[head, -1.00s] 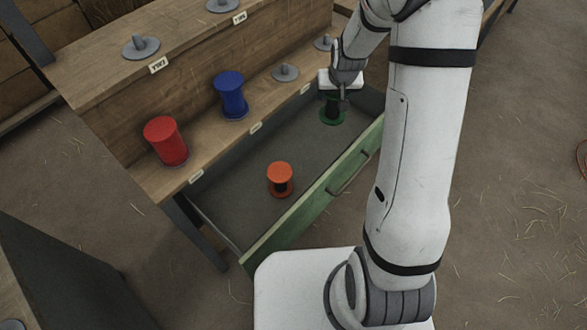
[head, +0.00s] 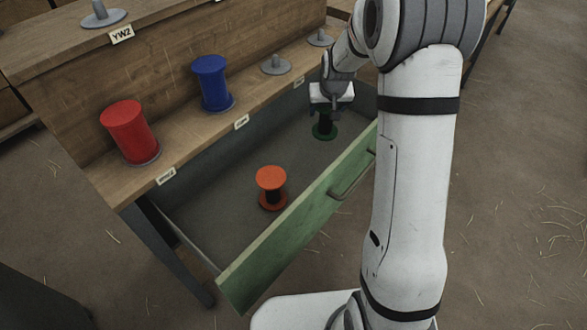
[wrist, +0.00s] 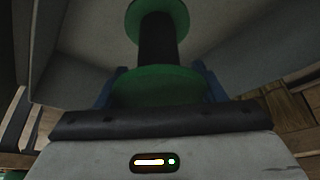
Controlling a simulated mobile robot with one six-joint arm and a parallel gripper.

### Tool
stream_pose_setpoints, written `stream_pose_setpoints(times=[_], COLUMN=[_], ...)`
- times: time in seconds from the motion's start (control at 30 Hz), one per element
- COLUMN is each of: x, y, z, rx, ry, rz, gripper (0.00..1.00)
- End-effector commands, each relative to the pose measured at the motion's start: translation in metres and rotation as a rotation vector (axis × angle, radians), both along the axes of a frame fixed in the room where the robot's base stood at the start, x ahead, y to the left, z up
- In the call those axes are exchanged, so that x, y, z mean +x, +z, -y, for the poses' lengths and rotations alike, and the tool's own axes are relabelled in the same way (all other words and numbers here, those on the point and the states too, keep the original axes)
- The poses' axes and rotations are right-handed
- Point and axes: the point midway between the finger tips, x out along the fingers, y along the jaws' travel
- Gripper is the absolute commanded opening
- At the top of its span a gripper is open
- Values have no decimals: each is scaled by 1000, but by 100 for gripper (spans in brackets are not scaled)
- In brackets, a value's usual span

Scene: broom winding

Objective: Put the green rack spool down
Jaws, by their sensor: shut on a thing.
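The green rack spool (head: 324,131) has green flanges and a dark core. My gripper (head: 325,108) is shut on its upper end, inside the right part of the open drawer. In the wrist view the green spool (wrist: 158,85) sits between the two blue fingers, its far flange pointing away from the gripper. The spool looks upright. Whether its lower flange touches the drawer floor I cannot tell.
An orange spool (head: 270,188) stands in the drawer (head: 235,195), left of my gripper. A red spool (head: 130,132) and a blue spool (head: 212,83) stand on the shelf. Empty grey pegs (head: 276,65) stand beside them. The green drawer front (head: 290,235) borders the near side.

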Motion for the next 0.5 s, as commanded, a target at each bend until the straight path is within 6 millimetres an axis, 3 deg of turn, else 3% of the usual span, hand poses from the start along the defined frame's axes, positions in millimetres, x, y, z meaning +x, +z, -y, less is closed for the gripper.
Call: stream_pose_setpoints(times=[0.2, 0.5], x=[0, 0], y=[-43, -70], z=[0, -1], rx=[0, 1], ry=[0, 1], rz=[-4, -2], gripper=[33, 33])
